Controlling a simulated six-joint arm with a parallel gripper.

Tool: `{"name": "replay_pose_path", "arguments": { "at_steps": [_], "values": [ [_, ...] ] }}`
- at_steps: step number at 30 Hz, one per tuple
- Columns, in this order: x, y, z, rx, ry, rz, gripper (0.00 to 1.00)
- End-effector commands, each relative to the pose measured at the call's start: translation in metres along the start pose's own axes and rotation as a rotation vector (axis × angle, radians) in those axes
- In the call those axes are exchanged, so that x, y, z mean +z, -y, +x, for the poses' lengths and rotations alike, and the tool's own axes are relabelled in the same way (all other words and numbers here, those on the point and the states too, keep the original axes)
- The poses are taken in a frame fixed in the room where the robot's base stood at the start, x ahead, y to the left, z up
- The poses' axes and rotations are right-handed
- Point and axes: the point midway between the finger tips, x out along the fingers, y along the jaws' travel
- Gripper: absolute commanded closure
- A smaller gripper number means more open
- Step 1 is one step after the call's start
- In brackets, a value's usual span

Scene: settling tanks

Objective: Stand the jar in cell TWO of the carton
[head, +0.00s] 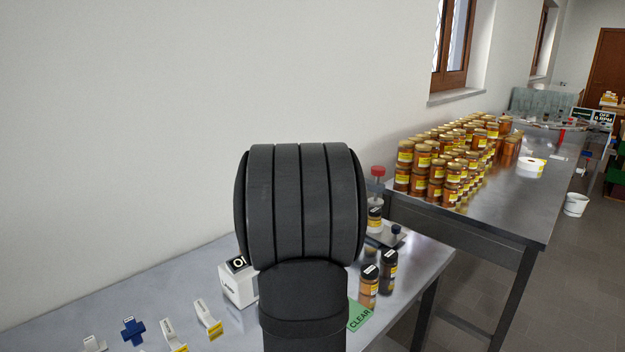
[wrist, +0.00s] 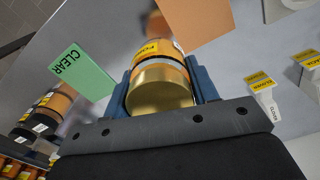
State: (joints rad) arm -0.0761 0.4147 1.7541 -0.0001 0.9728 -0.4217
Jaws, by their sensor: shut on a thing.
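In the wrist view a jar (wrist: 160,90) with a gold lid and a yellow-orange label sits between the blue fingers of my gripper (wrist: 160,80). The gripper is shut on it, with the lid facing the camera. The far end of the jar is blurred, and I cannot tell whether it touches anything. In the head view my own dark arm hides the gripper and the held jar. I cannot make out the carton or cell TWO in either view. A flat tan-orange piece (wrist: 197,20) lies beyond the jar in the wrist view; I cannot tell what it belongs to.
A green CLEAR card (head: 359,315) lies near dark-capped jars (head: 369,286) on the metal bench. A white box (head: 238,284) with a display stands left of my arm. White yellow-labelled pieces and a blue cross (head: 132,331) lie front left. Many honey jars (head: 438,175) fill the farther table.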

Motion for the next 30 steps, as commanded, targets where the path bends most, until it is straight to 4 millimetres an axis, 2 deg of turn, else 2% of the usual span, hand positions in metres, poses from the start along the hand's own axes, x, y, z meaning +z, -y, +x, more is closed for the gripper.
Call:
{"name": "replay_pose_path", "arguments": {
  "at_steps": [3, 7, 12, 17, 20, 23, 30],
  "values": [
    [-0.016, -0.024, 0.018, -0.001, 0.003, 0.197, 0.77],
    [-0.027, -0.043, 0.032, -0.001, 0.002, 0.361, 0.77],
    [-0.034, -0.056, 0.042, 0.000, 0.000, 0.477, 0.77],
    [-0.035, -0.058, 0.044, 0.000, -0.001, 0.500, 0.77],
    [-0.037, -0.049, 0.039, 0.001, -0.003, 0.475, 0.77],
    [-0.040, -0.026, 0.028, 0.001, -0.004, 0.416, 0.77],
    [-0.039, 0.061, -0.012, 0.001, -0.005, 0.178, 0.77]
  ]
}}
